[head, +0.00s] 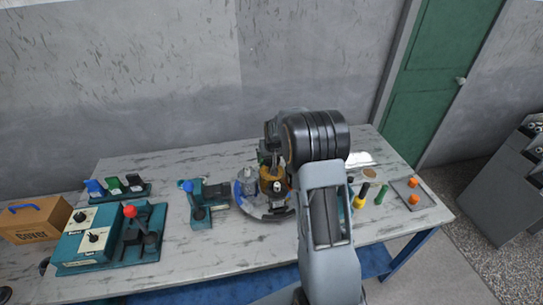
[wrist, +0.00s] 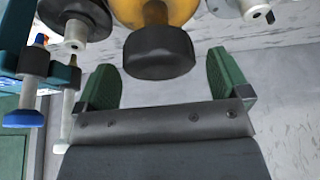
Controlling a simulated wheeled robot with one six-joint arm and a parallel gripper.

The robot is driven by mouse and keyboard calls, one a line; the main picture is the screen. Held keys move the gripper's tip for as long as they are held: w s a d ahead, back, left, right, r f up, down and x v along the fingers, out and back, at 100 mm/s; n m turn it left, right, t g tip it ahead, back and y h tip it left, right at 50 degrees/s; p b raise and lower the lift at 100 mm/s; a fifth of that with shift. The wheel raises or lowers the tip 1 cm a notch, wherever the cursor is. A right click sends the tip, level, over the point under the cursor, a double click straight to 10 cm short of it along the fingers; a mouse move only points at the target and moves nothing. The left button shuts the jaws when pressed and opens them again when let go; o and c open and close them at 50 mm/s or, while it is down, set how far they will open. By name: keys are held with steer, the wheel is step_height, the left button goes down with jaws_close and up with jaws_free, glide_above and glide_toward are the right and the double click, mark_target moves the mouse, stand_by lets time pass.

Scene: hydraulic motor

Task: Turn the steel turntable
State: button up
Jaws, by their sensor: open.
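The steel turntable (head: 245,209) is a round grey disc on the table, partly hidden behind my arm. It carries several parts, among them an orange-yellow part (head: 270,186) and a grey-silver part (head: 250,181). In the wrist view, the yellow part (wrist: 128,12) has a black round knob (wrist: 158,55) sticking out. My gripper (wrist: 160,62) has its two green fingers apart, one on each side of the black knob. Gaps show between the fingers and the knob. In the head view, my arm hides the fingers.
Left of the turntable stands a teal fixture with a blue knob (head: 188,187). Further left are a teal control box (head: 88,236), a red-topped lever (head: 130,212) and a cardboard box (head: 38,222). At right lie a tray (head: 407,190) with orange pieces and a yellow-handled tool (head: 360,200).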

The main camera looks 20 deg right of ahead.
steer(key=shift+w+f, duration=0.2)
steer(key=shift+f, duration=0.3)
steer(key=shift+c, duration=0.2)
steer(key=c, duration=1.2)
steer(key=shift+c, duration=0.2)
